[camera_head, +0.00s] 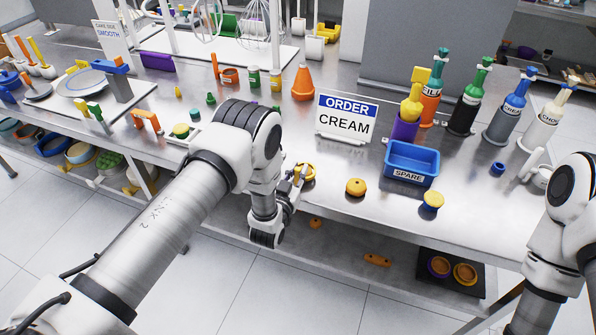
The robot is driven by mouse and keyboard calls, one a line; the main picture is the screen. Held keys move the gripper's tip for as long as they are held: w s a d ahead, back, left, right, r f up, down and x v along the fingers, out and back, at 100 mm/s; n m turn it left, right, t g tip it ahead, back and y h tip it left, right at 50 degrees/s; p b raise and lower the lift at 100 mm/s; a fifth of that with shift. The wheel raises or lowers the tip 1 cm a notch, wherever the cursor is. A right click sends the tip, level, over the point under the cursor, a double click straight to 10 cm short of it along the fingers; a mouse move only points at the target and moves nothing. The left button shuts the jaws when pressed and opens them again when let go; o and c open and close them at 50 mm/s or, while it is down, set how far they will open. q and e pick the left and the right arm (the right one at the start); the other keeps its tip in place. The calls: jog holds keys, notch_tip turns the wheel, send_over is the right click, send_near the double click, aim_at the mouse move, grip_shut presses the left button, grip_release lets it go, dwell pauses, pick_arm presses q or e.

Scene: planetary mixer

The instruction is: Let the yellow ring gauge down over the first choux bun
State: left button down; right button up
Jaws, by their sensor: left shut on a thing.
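My left gripper (298,180) is at the front edge of the steel table, left of the middle, and small in the head view. It is shut on the yellow ring gauge (307,173), which is partly hidden by the fingers. I cannot tell whether a bun lies under or inside the ring. A golden choux bun (356,187) sits on the table to the right of the gripper.
An ORDER CREAM sign (346,119) stands behind the gripper. A blue SPARE bin (411,163) stands behind the right bun. Several bottles stand at the back right, and an orange cone (303,83) stands further left. The tabletop between the sign and the buns is clear.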

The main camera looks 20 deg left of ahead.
pick_arm(q)
jog(key=shift+f+b, duration=0.8)
jog(key=shift+f, duration=0.15)
jog(key=shift+r, duration=0.15)
dwell(0.6)
jog(key=shift+r+p, duration=2.8)
jog(key=shift+r, duration=1.1)
